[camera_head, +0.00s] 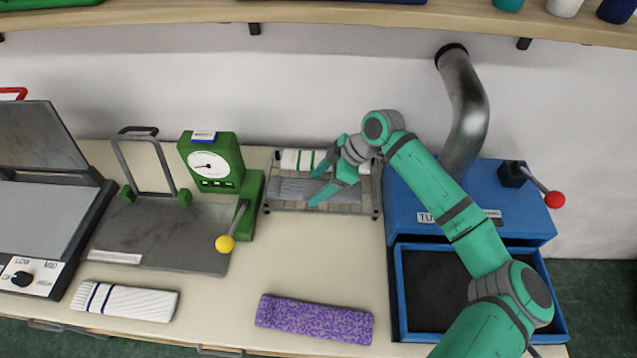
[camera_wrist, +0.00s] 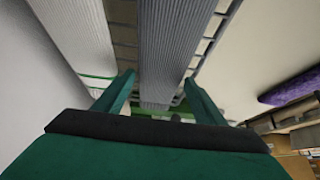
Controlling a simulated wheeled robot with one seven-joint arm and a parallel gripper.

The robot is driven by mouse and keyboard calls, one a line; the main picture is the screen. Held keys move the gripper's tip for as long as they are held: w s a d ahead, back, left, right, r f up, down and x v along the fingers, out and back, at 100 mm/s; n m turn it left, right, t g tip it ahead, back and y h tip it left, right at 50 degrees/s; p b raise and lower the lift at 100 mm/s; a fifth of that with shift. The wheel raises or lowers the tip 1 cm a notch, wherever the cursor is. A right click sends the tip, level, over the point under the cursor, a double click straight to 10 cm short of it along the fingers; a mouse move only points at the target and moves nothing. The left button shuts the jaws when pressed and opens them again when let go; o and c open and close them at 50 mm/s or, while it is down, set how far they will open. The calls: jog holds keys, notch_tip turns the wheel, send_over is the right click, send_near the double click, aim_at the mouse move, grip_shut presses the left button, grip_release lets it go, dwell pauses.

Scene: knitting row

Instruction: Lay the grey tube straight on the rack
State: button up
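The grey ribbed tube (camera_head: 292,190) lies lengthwise on the wire rack (camera_head: 318,208), in front of a white tube with green stripes (camera_head: 298,160). It looks about parallel to the rack's long side. In the wrist view the grey tube (camera_wrist: 163,45) runs down the middle, with bare rack wires to its right. My gripper (camera_head: 314,187) is over the rack, near the tube's right part. Its fingers (camera_wrist: 160,98) are spread, one on each side of the tube's line, with visible gaps. The arm and fingers hide part of the rack's right side.
A green dial device (camera_head: 213,165) with a yellow-knobbed lever stands left of the rack. A blue machine (camera_head: 410,205) with an open tray stands right. A purple tube (camera_head: 314,319) and a white striped tube (camera_head: 125,301) lie at the front. The counter before the rack is clear.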

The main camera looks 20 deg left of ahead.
jog(key=shift+o, duration=0.2)
jog(key=v, duration=1.2)
jog(key=shift+w, duration=0.15)
